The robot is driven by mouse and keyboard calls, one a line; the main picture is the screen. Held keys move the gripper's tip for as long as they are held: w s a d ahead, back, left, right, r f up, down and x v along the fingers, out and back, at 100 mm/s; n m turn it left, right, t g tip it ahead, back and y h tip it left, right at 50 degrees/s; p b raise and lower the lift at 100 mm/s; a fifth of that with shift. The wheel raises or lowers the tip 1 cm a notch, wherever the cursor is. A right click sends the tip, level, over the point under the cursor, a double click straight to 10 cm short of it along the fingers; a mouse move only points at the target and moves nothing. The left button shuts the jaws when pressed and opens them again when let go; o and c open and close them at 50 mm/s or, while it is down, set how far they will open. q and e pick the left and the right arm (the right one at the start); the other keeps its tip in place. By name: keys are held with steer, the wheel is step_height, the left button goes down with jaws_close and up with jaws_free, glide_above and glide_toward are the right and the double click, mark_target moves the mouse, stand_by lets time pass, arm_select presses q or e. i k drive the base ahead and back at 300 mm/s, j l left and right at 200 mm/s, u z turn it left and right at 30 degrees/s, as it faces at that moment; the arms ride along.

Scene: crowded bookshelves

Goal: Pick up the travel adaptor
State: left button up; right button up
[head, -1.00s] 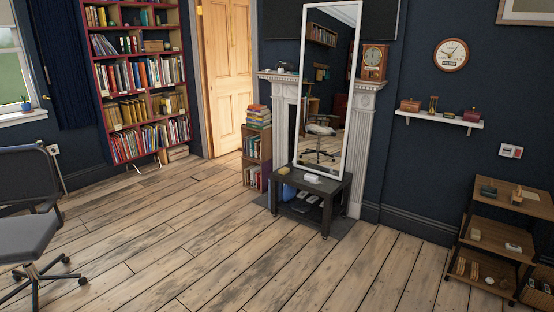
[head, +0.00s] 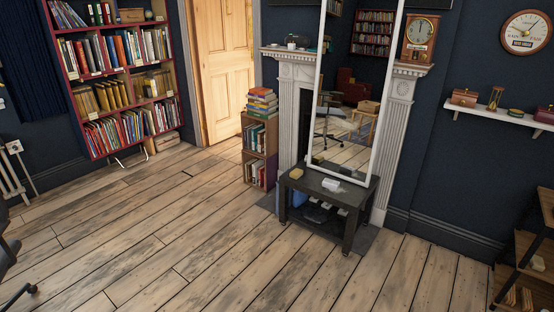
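A small white box-like object (head: 331,185) lies on top of the low dark table (head: 318,192), in front of the leaning mirror. It may be the travel adaptor, but it is too small to tell. A small yellowish block (head: 296,174) lies to its left on the same tabletop. Several pale items (head: 318,213) and something blue (head: 299,197) are on the table's lower level, too small to name. Neither of my grippers is in view.
A white-framed mirror (head: 376,140) stands behind the table. A small bookcase (head: 247,150) topped with stacked books is left of it. A wooden shelf unit (head: 531,250) stands at the right edge. The wooden floor (head: 190,235) ahead is clear.

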mark_target(331, 185)
steer(key=i+j+z, duration=0.8)
steer(key=i+j, duration=0.2)
steer(key=i+z, duration=0.1)
steer(key=i, duration=0.5)
steer(key=i+j+z, duration=0.1)
steer(key=i, duration=0.45)
steer(key=i+j, duration=0.1)
steer(key=i, duration=0.5)
steer(key=i+j+z, duration=0.15)
steer(key=i, duration=0.4)
steer(key=i+j+z, duration=0.1)
steer(key=i, duration=0.5)
